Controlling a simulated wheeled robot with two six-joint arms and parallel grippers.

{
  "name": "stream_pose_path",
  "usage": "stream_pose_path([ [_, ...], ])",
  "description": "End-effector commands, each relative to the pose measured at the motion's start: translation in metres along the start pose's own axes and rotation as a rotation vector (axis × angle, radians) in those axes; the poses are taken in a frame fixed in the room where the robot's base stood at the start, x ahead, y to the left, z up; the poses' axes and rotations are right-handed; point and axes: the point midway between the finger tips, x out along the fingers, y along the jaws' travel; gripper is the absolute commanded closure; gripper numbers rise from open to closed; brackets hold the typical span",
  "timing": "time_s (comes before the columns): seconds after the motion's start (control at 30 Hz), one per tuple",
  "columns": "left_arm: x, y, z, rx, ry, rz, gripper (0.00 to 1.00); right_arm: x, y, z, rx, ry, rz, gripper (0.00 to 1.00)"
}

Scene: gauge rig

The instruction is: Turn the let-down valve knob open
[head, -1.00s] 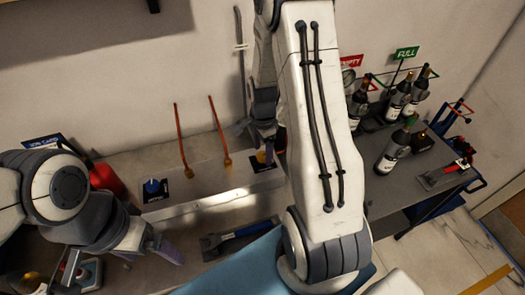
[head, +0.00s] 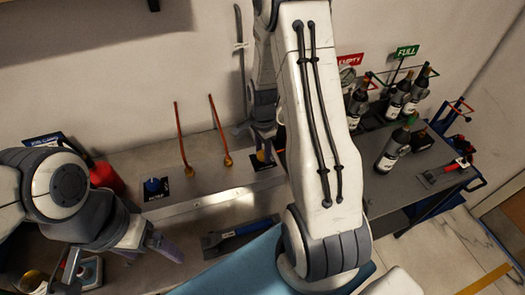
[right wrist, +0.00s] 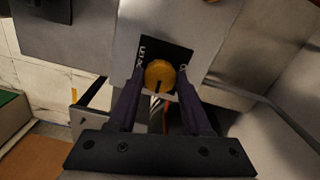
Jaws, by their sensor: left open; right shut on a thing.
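The let-down valve knob is a round yellow knob with a dark pointer mark, in the middle of the right wrist view (right wrist: 159,73), on a black plate (right wrist: 176,50) with partly covered white lettering. My right gripper (right wrist: 161,80) is shut on it, one finger on each side. In the head view the knob (head: 262,156) shows only partly under my right gripper (head: 262,142), on the right part of the grey panel. My left gripper (head: 163,246) is open and empty, low on the left in front of the panel.
A blue knob (head: 152,186) sits on the panel's left part, with two orange levers (head: 183,140) between the knobs. A blue-handled tool (head: 240,229) lies in front. Several dark bottles (head: 394,150) stand on the right-hand table. A red container (head: 106,177) is at left.

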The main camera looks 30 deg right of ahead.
Motion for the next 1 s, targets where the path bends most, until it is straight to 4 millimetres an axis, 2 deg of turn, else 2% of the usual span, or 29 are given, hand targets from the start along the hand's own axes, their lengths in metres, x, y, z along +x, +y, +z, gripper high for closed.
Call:
stream_pose_path([
  [0.27, -0.0004, 0.0, 0.0, 0.0, 0.0, 0.0, 0.06, -0.0008, -0.0008, -0.0004, -0.183, 0.001, -0.002, 1.0],
  [1.0, -0.0008, 0.0001, -0.0001, 0.0, 0.0, 0.0, 0.06, -0.0013, -0.0018, -0.0005, -0.883, 0.003, -0.003, 1.0],
])
